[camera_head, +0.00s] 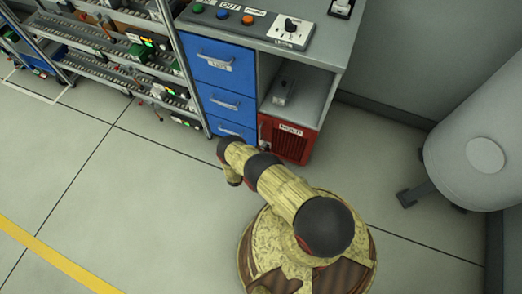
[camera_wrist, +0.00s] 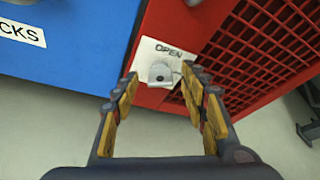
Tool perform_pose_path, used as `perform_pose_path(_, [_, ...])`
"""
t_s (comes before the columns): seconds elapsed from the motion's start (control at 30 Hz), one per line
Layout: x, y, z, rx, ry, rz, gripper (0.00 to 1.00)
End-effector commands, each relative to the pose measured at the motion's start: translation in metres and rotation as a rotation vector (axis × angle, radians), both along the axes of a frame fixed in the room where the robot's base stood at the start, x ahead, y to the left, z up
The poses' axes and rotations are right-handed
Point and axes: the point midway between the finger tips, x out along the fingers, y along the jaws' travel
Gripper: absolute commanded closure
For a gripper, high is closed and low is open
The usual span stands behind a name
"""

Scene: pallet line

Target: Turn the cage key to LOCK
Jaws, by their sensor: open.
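The red cage (camera_wrist: 255,45) has a dark mesh front and a white plate (camera_wrist: 150,50) marked OPEN. A grey cage key (camera_wrist: 160,73) sits on the plate below the word. A metal knob shows above the plate. My gripper (camera_wrist: 160,88) is open, with one finger on each side of the key and nothing clearly held. I cannot tell whether the fingers touch the key or plate. In the head view the red cage (camera_head: 290,143) stands under the bench; my arm reaches toward its left side, and the key cannot be made out there.
Blue drawers (camera_head: 220,65) stand directly left of the cage. A panel (camera_head: 250,18) with coloured buttons and a dial lies on the bench above. A shelf rack (camera_head: 110,50) is at the left, and a large grey rounded body (camera_head: 480,140) at the right. Open floor lies in front.

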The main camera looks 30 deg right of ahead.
Motion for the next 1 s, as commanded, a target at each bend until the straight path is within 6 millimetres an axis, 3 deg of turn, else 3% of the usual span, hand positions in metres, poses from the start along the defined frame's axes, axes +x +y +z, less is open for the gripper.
perform_pose_path(0.23, [0.0005,-0.0003,0.0002,0.001,0.000,0.001,0.57])
perform_pose_path(1.0, [0.0004,-0.0002,0.0001,0.001,-0.001,0.000,1.00])
